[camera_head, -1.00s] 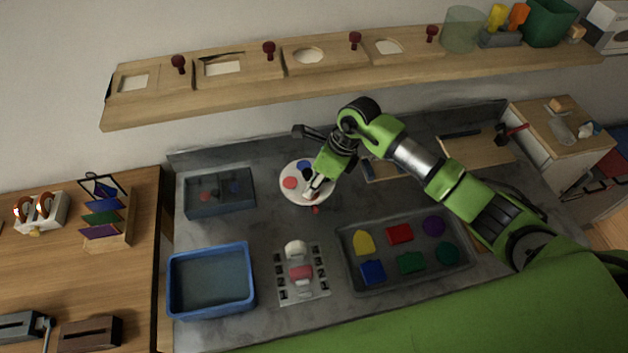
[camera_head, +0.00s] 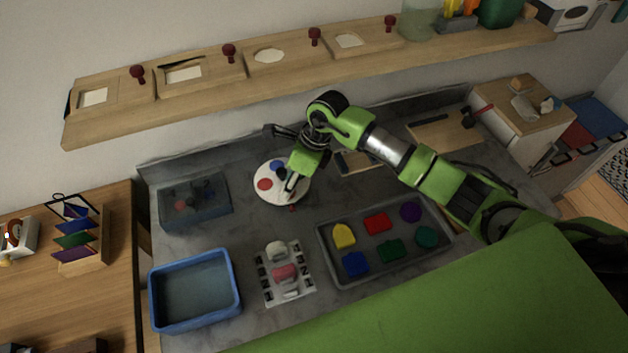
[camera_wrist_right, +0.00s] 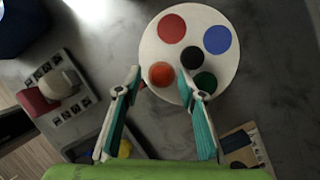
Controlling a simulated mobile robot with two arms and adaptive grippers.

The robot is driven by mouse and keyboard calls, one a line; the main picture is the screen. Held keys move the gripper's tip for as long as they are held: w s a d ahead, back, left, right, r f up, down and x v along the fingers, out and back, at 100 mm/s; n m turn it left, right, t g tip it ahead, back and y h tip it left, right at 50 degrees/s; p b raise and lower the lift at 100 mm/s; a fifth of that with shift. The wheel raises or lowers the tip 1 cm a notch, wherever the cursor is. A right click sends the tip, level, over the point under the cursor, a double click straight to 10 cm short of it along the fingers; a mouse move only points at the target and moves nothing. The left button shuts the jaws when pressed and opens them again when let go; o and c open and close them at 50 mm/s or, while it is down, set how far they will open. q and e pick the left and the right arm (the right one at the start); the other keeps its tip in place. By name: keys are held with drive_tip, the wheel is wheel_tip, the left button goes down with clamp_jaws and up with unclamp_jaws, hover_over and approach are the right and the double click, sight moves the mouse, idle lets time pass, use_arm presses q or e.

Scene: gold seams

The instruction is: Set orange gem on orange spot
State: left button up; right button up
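A white round disc (camera_wrist_right: 217,38) lies on the grey counter, and it also shows in the head view (camera_head: 262,197). It carries a red spot (camera_wrist_right: 172,28), a blue spot (camera_wrist_right: 217,40), a dark green spot (camera_wrist_right: 205,83) and a black centre (camera_wrist_right: 193,58). My left gripper is out of view.
A grey tray (camera_head: 330,274) of coloured shapes is at front right. A pale slotted holder (camera_head: 299,285), a blue bin (camera_head: 238,275) and a dark translucent box (camera_head: 168,217) are near the disc. A small red object (camera_head: 293,208) lies by the disc's edge. A shelf (camera_head: 215,100) runs behind.

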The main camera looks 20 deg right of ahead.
drive_tip(key=s+d+b, duration=0.1)
drive_tip(key=d, duration=0.2)
drive_tip(key=s+d+b, duration=0.1)
drive_tip(key=d, duration=0.3)
drive_tip(key=s+d+b, duration=0.1)
drive_tip(key=d, duration=0.2)
drive_tip(key=shift+s+d+r, duration=0.2)
drive_tip(key=shift+s, duration=0.1)
drive_tip(key=shift+s+d+r+b, duration=0.15)
drive_tip(key=shift+s+d+b, duration=0.15)
drive_tip(key=shift+d, duration=0.35)
drive_tip(key=shift+a, duration=0.1)
